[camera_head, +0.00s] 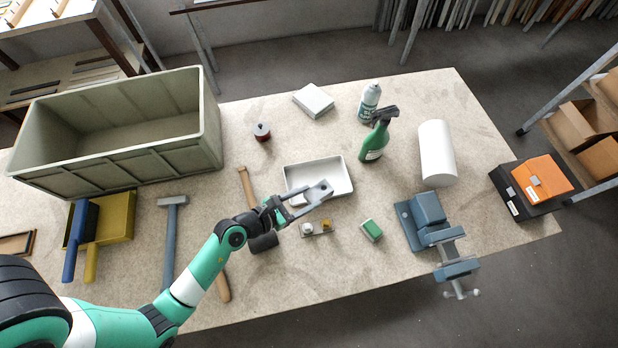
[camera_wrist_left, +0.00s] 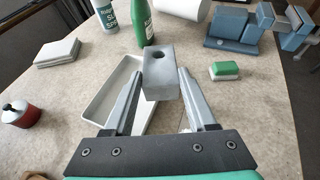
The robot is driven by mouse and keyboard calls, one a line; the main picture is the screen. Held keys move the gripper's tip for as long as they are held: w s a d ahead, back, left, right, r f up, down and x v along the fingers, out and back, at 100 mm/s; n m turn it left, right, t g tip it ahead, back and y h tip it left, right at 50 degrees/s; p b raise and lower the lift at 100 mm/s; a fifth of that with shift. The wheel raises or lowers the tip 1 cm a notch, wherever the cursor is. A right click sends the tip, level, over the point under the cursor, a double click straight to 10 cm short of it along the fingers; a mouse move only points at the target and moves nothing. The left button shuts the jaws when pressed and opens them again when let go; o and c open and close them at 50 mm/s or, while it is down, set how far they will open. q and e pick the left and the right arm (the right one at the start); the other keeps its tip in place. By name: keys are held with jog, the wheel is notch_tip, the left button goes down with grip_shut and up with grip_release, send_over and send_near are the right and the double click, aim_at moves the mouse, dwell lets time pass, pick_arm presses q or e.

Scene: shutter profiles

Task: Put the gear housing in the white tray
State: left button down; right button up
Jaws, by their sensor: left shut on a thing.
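The gear housing (camera_head: 320,190) is a grey block with a round hole in its top. My left gripper (camera_head: 311,197) is shut on it, with one finger on each side. It also shows between the fingertips in the left wrist view (camera_wrist_left: 161,82). The white tray (camera_head: 310,171) is a shallow rectangular tray on the table. The housing is over the tray's near right part in the head view; its height above the tray is hard to tell. In the left wrist view the tray (camera_wrist_left: 104,108) lies behind and left of the housing. My right gripper is not in view.
A small plate with a white and a yellow knob (camera_head: 317,228) lies just in front of the tray. A green-and-white block (camera_head: 371,230), blue vise (camera_head: 429,213), green spray bottle (camera_head: 375,143) and white roll (camera_head: 437,152) stand to the right. A mallet (camera_head: 263,242) lies under my arm.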

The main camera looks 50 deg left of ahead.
pick_arm(q)
jog(key=w+a+f+b, duration=0.1)
jog(key=w+a+f, duration=0.1)
jog(key=w+a+f+b, duration=0.1)
jog(key=a+f+b, duration=0.1)
jog(key=w+a+f+b, duration=0.2)
jog(key=f, duration=0.1)
jog(key=shift+w+a, duration=0.5)
jog(key=f+b, duration=0.1)
jog(key=f, duration=0.1)
jog(key=f+b, duration=0.1)
jog(key=shift+w+a+f+b, duration=0.3)
jog(key=shift+a+f+b, duration=0.05)
jog(key=shift+s+f, duration=0.1)
jog(key=shift+f, duration=0.2)
jog(key=shift+d+r, duration=0.1)
jog(key=shift+f, duration=0.2)
jog(key=shift+c, duration=1)
grip_release()
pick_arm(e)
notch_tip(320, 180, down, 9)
